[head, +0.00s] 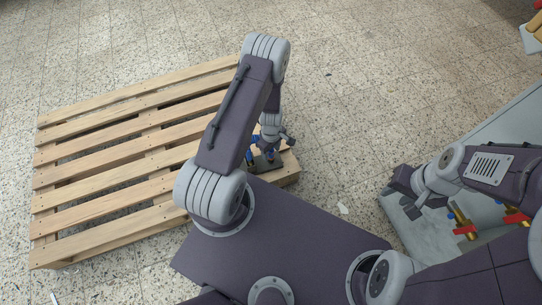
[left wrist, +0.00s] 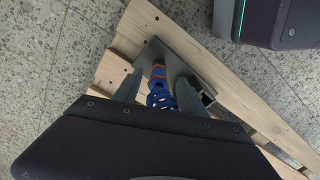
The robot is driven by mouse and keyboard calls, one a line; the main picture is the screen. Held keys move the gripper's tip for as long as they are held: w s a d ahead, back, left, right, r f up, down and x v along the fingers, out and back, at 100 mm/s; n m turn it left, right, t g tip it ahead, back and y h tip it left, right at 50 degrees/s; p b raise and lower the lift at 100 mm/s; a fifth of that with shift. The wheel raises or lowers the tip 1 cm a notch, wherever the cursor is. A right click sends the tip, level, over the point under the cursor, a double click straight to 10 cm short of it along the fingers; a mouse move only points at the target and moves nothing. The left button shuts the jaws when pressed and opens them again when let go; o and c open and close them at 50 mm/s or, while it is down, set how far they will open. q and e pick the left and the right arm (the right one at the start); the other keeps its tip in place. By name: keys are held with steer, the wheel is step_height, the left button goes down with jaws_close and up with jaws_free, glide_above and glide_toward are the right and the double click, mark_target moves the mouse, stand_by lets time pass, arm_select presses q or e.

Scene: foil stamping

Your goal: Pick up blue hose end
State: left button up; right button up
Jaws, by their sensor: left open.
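The blue hose end (left wrist: 158,98), blue with an orange band near its tip, shows in the left wrist view over the dark plate on the pallet's corner. My left gripper (left wrist: 157,92) is open, with one finger on each side of the blue hose end in that view; I cannot tell whether they touch it. In the head view my left gripper (head: 264,151) points down at the pallet corner, and small blue parts show beside it. My right gripper (head: 403,195) is at the right, over the grey surface; its jaw opening is unclear.
A wooden slatted pallet (head: 110,155) lies on the tiled floor at the left. A grey panel (head: 425,235) at the right carries brass valves with red handles (head: 466,231). Open floor lies between pallet and panel.

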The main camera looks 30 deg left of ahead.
mark_target(271, 155)
arm_select(q)
step_height(271, 155, down, 4)
steer(key=b, duration=0.2)
steer(key=shift+w+b, duration=0.1)
steer(key=shift+b, duration=0.2)
steer(key=shift+r, duration=0.15)
jaws_close()
